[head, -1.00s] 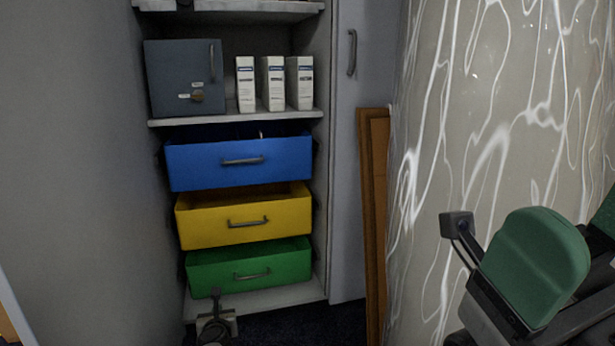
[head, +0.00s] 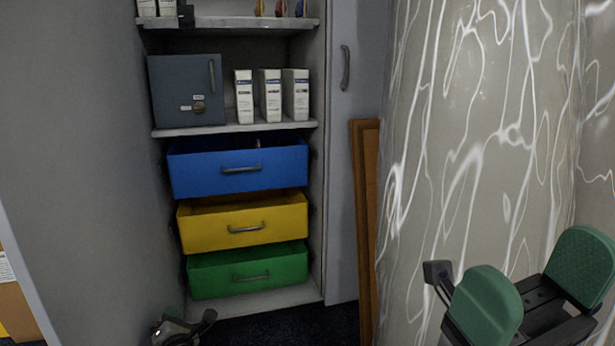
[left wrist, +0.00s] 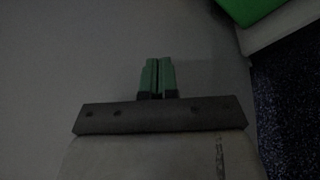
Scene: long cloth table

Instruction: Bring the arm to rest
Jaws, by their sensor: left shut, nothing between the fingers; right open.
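My left gripper shows in the left wrist view (left wrist: 158,76) with its two green fingers pressed together and nothing between them. The fingers point toward a plain grey surface. In the head view only a small part of my left arm's end shows at the bottom edge, below the green drawer; its fingers are not clear there. My right gripper (head: 535,288) is at the lower right of the head view. Its green fingers are wide apart and empty, in front of the pale patterned wall.
An open cabinet holds pulled-out blue (head: 238,169), yellow (head: 242,221) and green (head: 248,271) drawers. Above them are a grey safe (head: 186,90) and white binders (head: 270,97). Brown boards (head: 364,230) lean beside the cabinet. A grey panel (head: 80,150) stands at left.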

